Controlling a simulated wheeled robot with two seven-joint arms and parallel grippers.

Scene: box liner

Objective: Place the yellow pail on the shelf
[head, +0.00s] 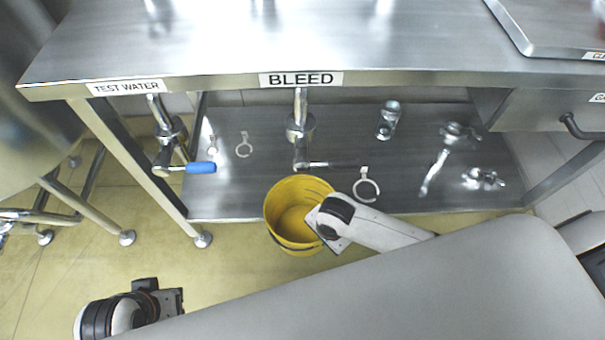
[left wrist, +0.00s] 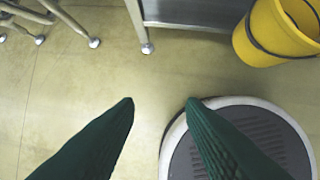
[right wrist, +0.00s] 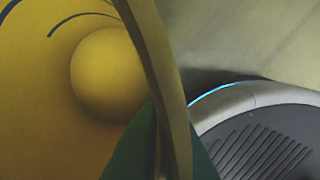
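The yellow pail (head: 277,207) is at the front edge of the steel lower shelf (head: 330,125), overlapping that edge in the head view. I cannot tell whether it touches the shelf or floor. The right wrist view shows the pail's inside (right wrist: 40,100) and its rim close up. My right gripper (right wrist: 160,130) is shut on the pail's rim, with one green finger inside the pail and one outside. The left wrist view shows the pail (left wrist: 275,35) at upper right. My left gripper (left wrist: 160,103) is open and empty, low and left of the pail.
Rings (head: 367,188) and metal fittings (head: 389,120) lie on the shelf. A table leg (head: 150,170) stands left of the pail.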

